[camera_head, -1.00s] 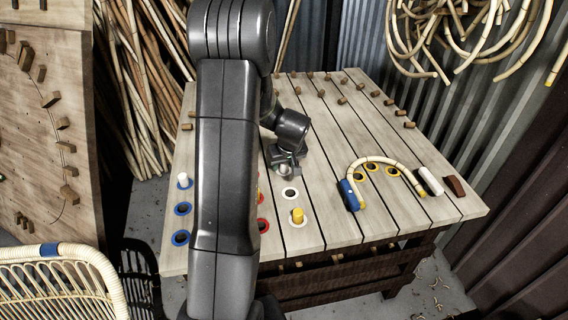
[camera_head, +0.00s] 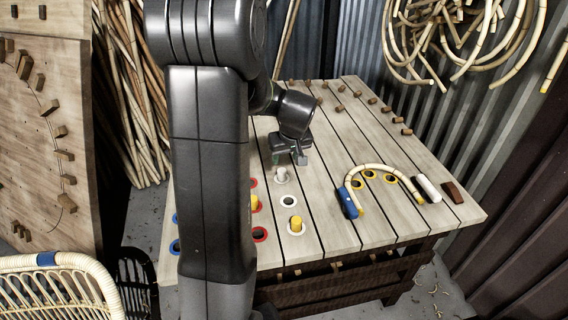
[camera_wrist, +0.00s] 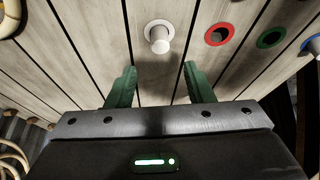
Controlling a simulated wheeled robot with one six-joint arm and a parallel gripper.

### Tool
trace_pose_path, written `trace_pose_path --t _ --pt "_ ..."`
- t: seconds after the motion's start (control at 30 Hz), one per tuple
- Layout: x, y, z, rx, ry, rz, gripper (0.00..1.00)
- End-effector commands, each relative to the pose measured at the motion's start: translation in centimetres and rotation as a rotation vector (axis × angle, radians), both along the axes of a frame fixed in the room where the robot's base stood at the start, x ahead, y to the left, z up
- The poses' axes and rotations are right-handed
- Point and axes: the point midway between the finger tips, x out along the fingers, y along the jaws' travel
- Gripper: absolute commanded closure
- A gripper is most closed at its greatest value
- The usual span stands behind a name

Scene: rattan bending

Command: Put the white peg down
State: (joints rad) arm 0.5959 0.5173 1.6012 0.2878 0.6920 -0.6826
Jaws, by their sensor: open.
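A white peg (camera_head: 281,175) stands upright in a white-ringed hole of the slatted table (camera_head: 330,205). In the wrist view the peg (camera_wrist: 158,40) stands beyond my fingertips, with its ring around its base. My gripper (camera_wrist: 160,76) is open, its two green fingers apart and nothing between them. In the head view my gripper (camera_head: 291,157) is just above and behind the peg. A second white peg (camera_wrist: 316,45) shows at the right edge of the wrist view, at a blue ring.
Two yellow pegs (camera_head: 296,224) stand near the front. A white-ringed hole (camera_head: 289,201) and a red-ringed hole (camera_head: 260,234) are empty. A bent rattan piece (camera_head: 375,168) with a blue block (camera_head: 347,203) lies right, beside a white block (camera_head: 427,188). My arm hides part of the table's left side.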

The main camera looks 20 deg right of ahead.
Motion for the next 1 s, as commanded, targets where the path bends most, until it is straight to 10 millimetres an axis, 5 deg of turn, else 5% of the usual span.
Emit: trace_pose_path --t 0.2,0.63,1.0 --pt "-0.8 0.1 1.8 0.0 0.0 0.0 0.53" --pt "-0.8 0.1 1.9 0.001 0.001 0.0 0.53" --pt "1.1 0.0 -2.7 0.003 0.004 0.001 0.53"
